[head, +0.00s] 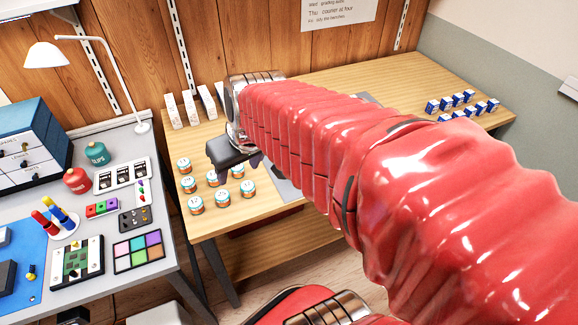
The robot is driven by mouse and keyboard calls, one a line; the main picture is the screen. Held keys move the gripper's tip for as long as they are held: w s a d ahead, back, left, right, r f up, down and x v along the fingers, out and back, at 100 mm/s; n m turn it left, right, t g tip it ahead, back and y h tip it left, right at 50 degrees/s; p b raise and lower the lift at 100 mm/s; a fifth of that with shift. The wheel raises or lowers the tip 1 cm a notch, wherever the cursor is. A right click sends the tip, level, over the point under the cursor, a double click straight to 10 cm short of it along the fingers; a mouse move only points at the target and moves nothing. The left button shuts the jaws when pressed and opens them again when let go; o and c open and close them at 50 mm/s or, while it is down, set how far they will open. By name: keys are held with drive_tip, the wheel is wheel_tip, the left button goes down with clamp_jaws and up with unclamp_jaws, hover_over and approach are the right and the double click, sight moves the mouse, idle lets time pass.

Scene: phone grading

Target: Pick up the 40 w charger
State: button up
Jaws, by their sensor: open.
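No thing that I can surely read as the 40 W charger shows in the head view. Several small round items (196,205) with white tops and teal and orange bands stand on the wooden table; the marks on their tops are too small to read. Several upright white boxes (189,107) stand at the table's back left, and several small blue and white boxes (457,100) stand in rows at the right. My gripper (238,170) is open above the left part of the table, near the round items. My red arm hides the middle of the table.
The wooden table (410,82) has bare room at its back. A grey desk (180,262) at left holds a white lamp (47,55), a drawer box (30,140), red and teal canisters, and a color palette (138,251). A gap separates desk and table.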

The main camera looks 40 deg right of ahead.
drive_tip(key=w+d+f+m, duration=0.1)
drive_tip(key=d+f, duration=0.4)
drive_tip(key=d, duration=0.6)
drive_tip(key=w+d+f+m, duration=0.1)
drive_tip(key=w+d+f, duration=0.2)
drive_tip(key=d, duration=0.8)
wheel_tip(320, 180, down, 2)
drive_tip(key=shift+f+g+h, duration=0.2)
drive_tip(key=shift+g+h, duration=0.2)
drive_tip(key=shift+w+f, duration=0.1)
drive_tip(key=shift+x, duration=4.2)
drive_tip(key=shift+x, duration=2.6)
drive_tip(key=shift+s, duration=0.25)
drive_tip(key=shift+c, duration=0.5)
